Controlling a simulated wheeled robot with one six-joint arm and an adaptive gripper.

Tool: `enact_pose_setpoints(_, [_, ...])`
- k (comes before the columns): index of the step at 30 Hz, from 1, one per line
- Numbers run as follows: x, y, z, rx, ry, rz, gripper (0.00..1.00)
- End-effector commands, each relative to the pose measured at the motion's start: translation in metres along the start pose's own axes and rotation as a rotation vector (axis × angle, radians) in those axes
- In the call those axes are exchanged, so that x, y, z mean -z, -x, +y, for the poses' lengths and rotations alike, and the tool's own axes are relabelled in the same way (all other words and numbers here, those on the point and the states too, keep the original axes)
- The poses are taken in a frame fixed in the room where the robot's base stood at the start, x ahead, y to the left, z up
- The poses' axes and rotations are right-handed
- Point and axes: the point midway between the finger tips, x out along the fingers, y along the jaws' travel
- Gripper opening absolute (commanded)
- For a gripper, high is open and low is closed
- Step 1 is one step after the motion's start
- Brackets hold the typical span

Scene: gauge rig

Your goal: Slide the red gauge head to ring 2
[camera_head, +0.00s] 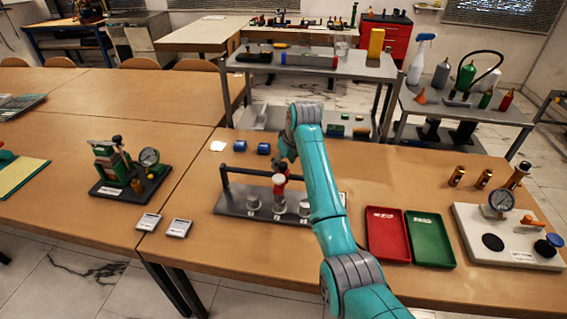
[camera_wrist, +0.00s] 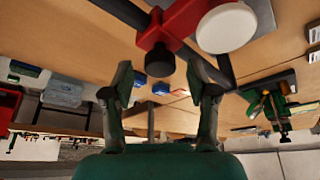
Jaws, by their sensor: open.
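The red gauge head (camera_head: 280,187) sits on the dark horizontal rail (camera_head: 245,172) of the gauge rig, partly hidden by my arm. In the wrist view the red head (camera_wrist: 178,22) shows a white round face and a black knob (camera_wrist: 160,60). Silver ring pieces stand on the rig's dark base plate (camera_head: 232,207): one at left (camera_head: 253,202), one near the middle below the head (camera_head: 279,206), one at right (camera_head: 304,209). I cannot read ring numbers. My gripper (camera_wrist: 160,84) is open and empty, its fingers apart, with the knob ahead of the gap.
A red tray (camera_head: 387,234) and a green tray (camera_head: 430,239) lie right of the rig. A white gauge stand (camera_head: 480,240) is farther right. Two small grey devices (camera_head: 178,228) lie left of the rig. Blue blocks (camera_head: 264,148) sit behind it. Another gauge fixture (camera_head: 130,175) is at left.

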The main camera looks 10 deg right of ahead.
Motion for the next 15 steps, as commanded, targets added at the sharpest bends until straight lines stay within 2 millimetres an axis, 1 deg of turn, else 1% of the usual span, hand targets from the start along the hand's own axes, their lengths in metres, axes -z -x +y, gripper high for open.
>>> enact_pose_setpoints(5, [0.001, 0.031, 0.001, -0.002, 0.0, 0.005, 0.59])
enact_pose_setpoints(9, [0.001, 0.06, 0.0, -0.002, 0.001, 0.006, 0.59])
enact_pose_setpoints(15, [0.001, 0.093, 0.0, -0.001, 0.001, 0.004, 0.59])
